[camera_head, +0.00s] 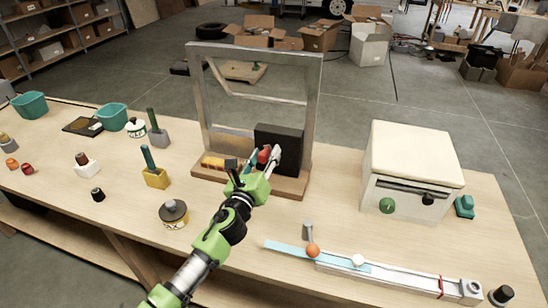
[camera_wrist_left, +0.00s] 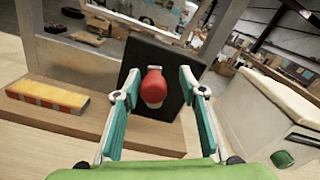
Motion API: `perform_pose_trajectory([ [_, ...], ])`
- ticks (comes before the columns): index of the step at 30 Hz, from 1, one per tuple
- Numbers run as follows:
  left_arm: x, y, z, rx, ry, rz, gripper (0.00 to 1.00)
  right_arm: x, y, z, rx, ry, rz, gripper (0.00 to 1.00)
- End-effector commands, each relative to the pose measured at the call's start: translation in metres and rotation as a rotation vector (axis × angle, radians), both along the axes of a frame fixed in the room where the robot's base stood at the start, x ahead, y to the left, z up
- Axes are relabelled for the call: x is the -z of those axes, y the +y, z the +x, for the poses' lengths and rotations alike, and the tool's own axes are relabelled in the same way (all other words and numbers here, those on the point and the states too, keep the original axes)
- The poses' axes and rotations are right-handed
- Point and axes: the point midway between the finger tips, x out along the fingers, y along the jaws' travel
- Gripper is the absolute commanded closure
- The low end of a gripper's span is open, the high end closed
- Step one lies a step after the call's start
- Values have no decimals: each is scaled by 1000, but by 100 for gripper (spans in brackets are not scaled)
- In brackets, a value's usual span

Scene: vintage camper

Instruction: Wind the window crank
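The window frame (camera_head: 255,52) is a grey metal frame standing upright on a wooden base (camera_head: 289,187). A black block (camera_head: 288,143) stands at its lower right. The crank's red knob (camera_wrist_left: 153,87) shows in front of the black block in the left wrist view; the crank's arm is mostly hidden behind the knob. My left gripper (camera_wrist_left: 160,82) is open, with one teal finger on each side of the knob. Gaps show between the knob and both fingers. In the head view, my left gripper (camera_head: 263,157) is in front of the block and partly covers the knob.
A yellow-orange striped block (camera_wrist_left: 46,97) lies on the base to the left. A cream box with a green knob (camera_head: 410,170) stands to the right. A rail with a blue strip (camera_head: 400,281) lies at the front right. Several small handled items stand left of my arm.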

Motion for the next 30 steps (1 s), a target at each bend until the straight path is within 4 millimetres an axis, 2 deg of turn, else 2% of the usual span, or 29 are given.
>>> perform_pose_trajectory([
  [14,6,2,-2,-4,10,4,62,0,0,0,-1,0,0,60],
  [30,6,15,-40,-4,11,4,62,-16,0,0,0,0,0,60],
])
